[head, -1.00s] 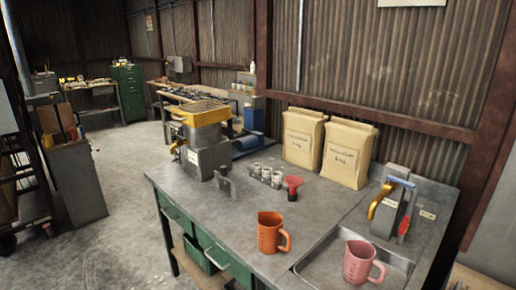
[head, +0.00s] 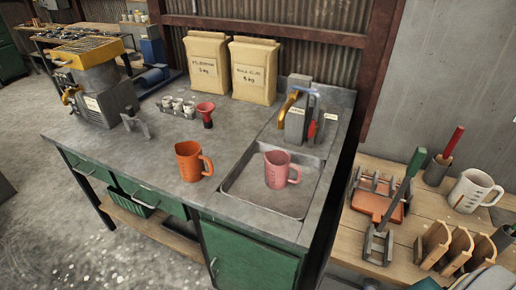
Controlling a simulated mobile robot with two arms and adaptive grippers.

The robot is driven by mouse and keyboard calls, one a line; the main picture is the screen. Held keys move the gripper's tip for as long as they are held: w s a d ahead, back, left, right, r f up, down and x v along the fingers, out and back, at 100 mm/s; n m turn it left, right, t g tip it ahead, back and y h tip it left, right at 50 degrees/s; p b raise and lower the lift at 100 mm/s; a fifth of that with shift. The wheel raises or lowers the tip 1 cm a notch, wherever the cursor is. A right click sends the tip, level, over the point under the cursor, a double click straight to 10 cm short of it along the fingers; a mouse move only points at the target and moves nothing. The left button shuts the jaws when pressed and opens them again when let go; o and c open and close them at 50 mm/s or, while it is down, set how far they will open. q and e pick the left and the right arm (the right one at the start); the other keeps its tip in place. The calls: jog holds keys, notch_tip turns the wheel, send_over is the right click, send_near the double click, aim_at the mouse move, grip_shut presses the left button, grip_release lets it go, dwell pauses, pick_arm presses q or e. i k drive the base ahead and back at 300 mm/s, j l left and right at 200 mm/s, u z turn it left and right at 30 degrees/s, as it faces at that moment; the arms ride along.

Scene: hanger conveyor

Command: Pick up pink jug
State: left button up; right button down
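The pink jug (head: 277,171) stands upright in the shallow metal sink tray (head: 236,189) at the right end of the grey workbench. Its handle points right. An orange jug (head: 188,162) stands upright on the bench just left of the tray, its handle also to the right. Neither of my grippers shows in the head view.
A tap-like fixture with coloured handles (head: 296,124) stands behind the tray. Two paper bags (head: 253,70), a red funnel (head: 205,110) and a yellow-topped machine (head: 92,75) stand farther back. A wooden table (head: 340,240) with tools and a white mug (head: 473,190) is at the right.

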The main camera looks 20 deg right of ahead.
aim_at(284, 172)
jog(key=j+z, duration=0.1)
jog(key=z, duration=0.3)
jog(key=i+j+z, duration=0.1)
jog(key=z, duration=0.3)
jog(key=j+z, duration=0.15)
jog(key=z, duration=0.2)
jog(key=i+j+z, duration=0.1)
jog(key=z, duration=0.3)
